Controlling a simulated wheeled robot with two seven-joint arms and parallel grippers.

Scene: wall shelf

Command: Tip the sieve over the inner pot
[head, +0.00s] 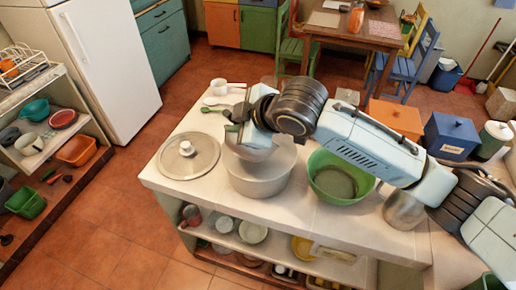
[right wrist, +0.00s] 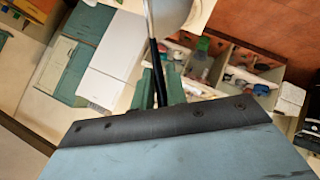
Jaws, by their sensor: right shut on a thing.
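The inner pot (head: 262,183) is a wide, light grey metal pot standing on the counter, left of a green bowl. My right gripper (head: 236,132) is above the pot's far left side, shut on the sieve's handle. The grey sieve (head: 247,153) shows below the gripper, over the pot's mouth; my arm hides part of it. In the right wrist view the dark handle runs up from between the fingers (right wrist: 160,92) to the sieve's pale rounded bowl (right wrist: 178,14) at the top edge. I cannot tell what the sieve holds. My left gripper is not in view.
A round lid (head: 188,157) lies left of the pot. The green bowl (head: 326,194), with something dark inside, stands right of it under my arm. An orange box (head: 394,119) and a blue box (head: 451,136) stand at the right.

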